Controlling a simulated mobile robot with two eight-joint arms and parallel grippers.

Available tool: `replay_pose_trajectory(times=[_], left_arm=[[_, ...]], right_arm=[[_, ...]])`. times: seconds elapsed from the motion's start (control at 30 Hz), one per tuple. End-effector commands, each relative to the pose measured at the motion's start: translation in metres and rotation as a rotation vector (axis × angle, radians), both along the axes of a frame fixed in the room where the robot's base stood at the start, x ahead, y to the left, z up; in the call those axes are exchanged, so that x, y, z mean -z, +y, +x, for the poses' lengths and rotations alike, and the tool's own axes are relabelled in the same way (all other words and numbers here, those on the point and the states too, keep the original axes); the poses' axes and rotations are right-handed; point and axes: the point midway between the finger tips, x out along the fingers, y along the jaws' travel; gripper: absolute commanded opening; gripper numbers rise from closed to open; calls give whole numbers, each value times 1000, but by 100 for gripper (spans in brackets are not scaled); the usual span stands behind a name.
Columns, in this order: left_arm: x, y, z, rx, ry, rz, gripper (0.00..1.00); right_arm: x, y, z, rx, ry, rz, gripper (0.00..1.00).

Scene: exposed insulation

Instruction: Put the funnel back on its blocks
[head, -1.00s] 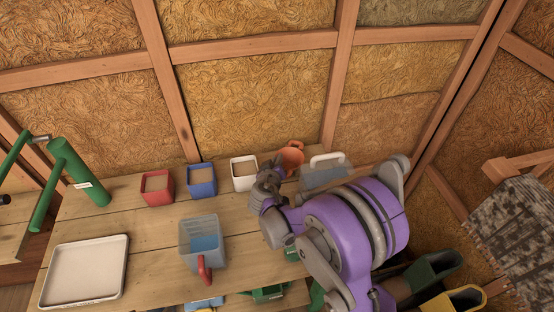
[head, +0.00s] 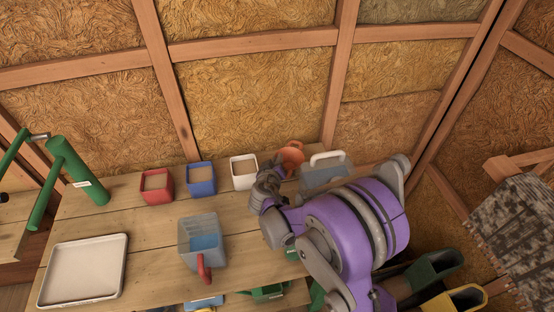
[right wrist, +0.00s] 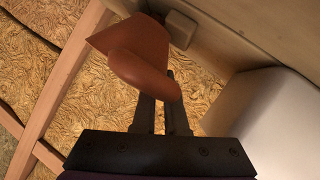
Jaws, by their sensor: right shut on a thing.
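The orange funnel (head: 291,155) is at the back of the workbench, by the wall, partly hidden by my right gripper (head: 276,172). In the right wrist view the funnel (right wrist: 142,48) has a wide cone and a rounded handle. The fingers of my right gripper (right wrist: 171,95) are shut on this handle. A small pale block (right wrist: 181,29) shows right beside the funnel; I cannot tell whether the funnel touches or rests on it. My left gripper is not in view.
Red (head: 156,186), blue (head: 201,179) and white (head: 244,172) cups stand along the back. Bench between is clear.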

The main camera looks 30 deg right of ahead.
Motion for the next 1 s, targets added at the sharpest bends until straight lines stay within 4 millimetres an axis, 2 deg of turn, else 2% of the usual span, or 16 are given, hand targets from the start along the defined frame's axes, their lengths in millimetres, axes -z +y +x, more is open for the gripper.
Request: replay_pose_trajectory(times=[0.17, 0.2, 0.37, 0.73, 0.87, 1.0], left_arm=[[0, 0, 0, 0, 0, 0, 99], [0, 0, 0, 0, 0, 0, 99], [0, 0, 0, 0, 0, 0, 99], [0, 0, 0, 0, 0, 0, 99], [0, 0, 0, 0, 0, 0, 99], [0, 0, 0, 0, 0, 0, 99]], right_arm=[[0, 0, 0, 0, 0, 0, 0], [0, 0, 0, 0, 0, 0, 17], [0, 0, 0, 0, 0, 0, 45], [-2, 3, -4, -1, 0, 1, 45], [-9, 14, -18, -3, 0, 1, 45], [-20, 30, -40, -3, 0, 1, 45]])
